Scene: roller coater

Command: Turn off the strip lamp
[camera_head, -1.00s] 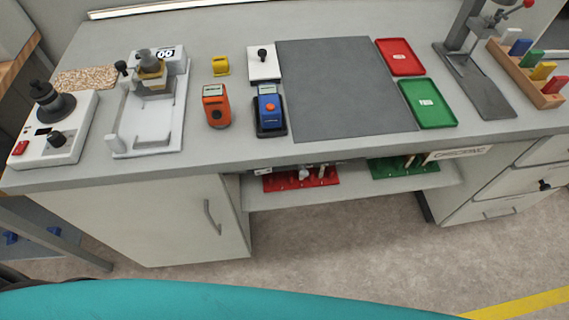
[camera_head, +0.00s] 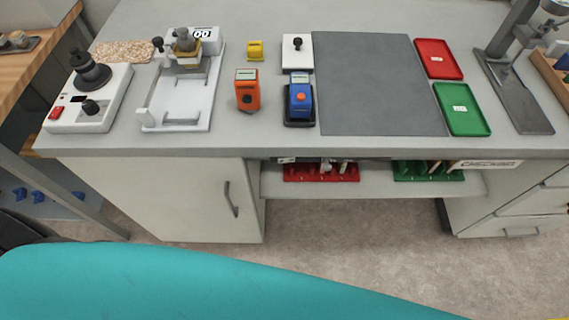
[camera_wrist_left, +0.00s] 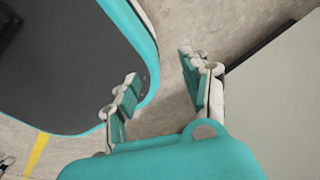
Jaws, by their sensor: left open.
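No strip lamp can be made out in the current head view, and I cannot tell any switch of it for sure. A small light plate (camera_head: 287,160) sits under the bench's front edge, too small to read. My left gripper (camera_wrist_left: 160,92) shows only in the left wrist view. Its two fingers are apart with nothing between them, above the floor, beside a pale flat panel at the right. My right gripper is not in view.
The grey bench (camera_head: 290,143) carries a white device with a red switch (camera_head: 92,98), a white fixture (camera_head: 187,95), orange (camera_head: 247,94) and blue (camera_head: 299,96) devices, a dark mat (camera_head: 375,85), red (camera_head: 438,59) and green (camera_head: 462,110) trays. A press stand (camera_head: 515,85) stands right.

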